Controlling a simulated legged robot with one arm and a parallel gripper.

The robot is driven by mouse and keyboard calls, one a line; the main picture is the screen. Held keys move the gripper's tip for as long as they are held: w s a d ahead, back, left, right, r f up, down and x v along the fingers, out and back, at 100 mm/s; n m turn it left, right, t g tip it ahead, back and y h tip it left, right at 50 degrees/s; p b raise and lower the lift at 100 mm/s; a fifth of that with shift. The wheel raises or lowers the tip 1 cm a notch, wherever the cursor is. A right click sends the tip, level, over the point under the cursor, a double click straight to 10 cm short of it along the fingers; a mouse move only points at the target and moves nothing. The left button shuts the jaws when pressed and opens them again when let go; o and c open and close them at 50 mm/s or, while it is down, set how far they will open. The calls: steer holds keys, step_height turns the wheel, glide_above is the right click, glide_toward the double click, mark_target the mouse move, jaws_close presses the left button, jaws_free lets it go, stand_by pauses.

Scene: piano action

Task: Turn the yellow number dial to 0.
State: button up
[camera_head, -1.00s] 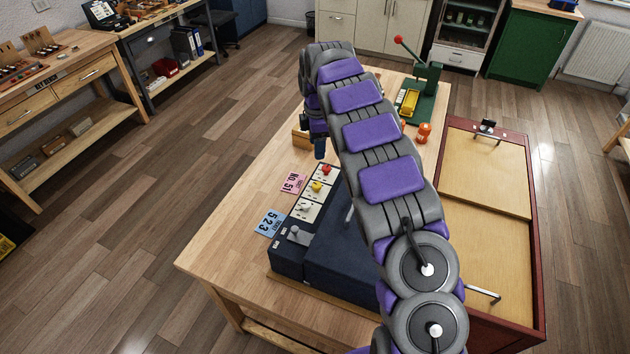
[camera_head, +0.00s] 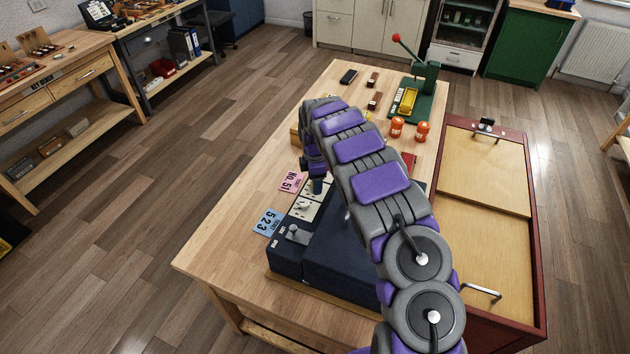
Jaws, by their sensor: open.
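The dark blue box (camera_head: 345,255) with a row of pale dial panels stands on the wooden bench. The yellow number dial is hidden behind my gripper and arm, and so is the red dial above it. The pale dial (camera_head: 303,206) nearest the front shows just below. My gripper (camera_head: 317,187) points down over the upper part of the panel row, where the yellow dial sits. It is open. Its fingertips are small and dark, and I cannot tell whether they touch the dial or are around it.
A pink card (camera_head: 291,183) and a blue card reading 523 (camera_head: 268,222) lie left of the panels. A grey lever (camera_head: 298,235) stands at the box's front. Orange jars (camera_head: 397,127) and a green press (camera_head: 424,85) stand behind. The bench's left side is clear.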

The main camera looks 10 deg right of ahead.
steer(key=shift+f, duration=0.1)
steer(key=shift+c, duration=0.2)
steer(key=c, duration=1)
steer(key=shift+m, duration=0.3)
steer(key=m+p, duration=0.1)
steer(key=m, duration=0.1)
steer(key=shift+m, duration=0.4)
steer(key=m+p, duration=0.1)
steer(key=m, duration=0.3)
steer(key=shift+m, duration=0.3)
steer(key=m, duration=0.4)
steer(key=shift+w+m+p, duration=0.1)
steer(key=shift+m+p, duration=0.25)
steer(key=shift+m, duration=1.75)
